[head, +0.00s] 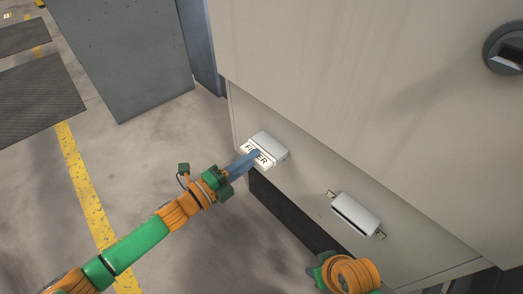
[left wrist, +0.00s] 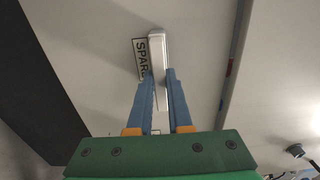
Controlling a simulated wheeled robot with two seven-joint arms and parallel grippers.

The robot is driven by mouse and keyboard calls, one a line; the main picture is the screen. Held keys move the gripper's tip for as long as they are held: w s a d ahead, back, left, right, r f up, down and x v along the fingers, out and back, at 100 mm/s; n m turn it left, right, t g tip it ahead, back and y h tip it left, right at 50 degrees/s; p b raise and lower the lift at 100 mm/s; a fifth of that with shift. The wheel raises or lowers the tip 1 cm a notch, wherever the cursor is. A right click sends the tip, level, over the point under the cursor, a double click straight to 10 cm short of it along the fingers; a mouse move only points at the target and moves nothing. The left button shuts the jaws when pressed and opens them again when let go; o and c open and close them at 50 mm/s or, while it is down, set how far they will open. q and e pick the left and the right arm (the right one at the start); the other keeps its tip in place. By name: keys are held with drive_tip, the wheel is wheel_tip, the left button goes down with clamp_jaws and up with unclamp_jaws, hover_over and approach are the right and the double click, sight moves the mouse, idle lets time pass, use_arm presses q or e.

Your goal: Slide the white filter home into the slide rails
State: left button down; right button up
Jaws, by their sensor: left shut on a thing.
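To the right, a pale housing (head: 356,213) has small metal brackets at both ends, which look like the slide rails. My right arm shows only at the bottom edge; its fingers are hidden.
The cabinet (head: 330,75) fills the right side, with a dark round knob (head: 505,48) at upper right. A dark opening (head: 285,210) lies below the panel. A grey panel (head: 125,55) stands behind.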

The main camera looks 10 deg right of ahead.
use_arm(q)
drive_tip(key=shift+s+a+p, duration=0.35)
drive_tip(key=shift+s+a, duration=0.05)
drive_tip(key=shift+a, duration=0.15)
idle(0.5)
drive_tip(key=shift+p+v, duration=0.8)
drive_tip(key=shift+v, duration=1.55)
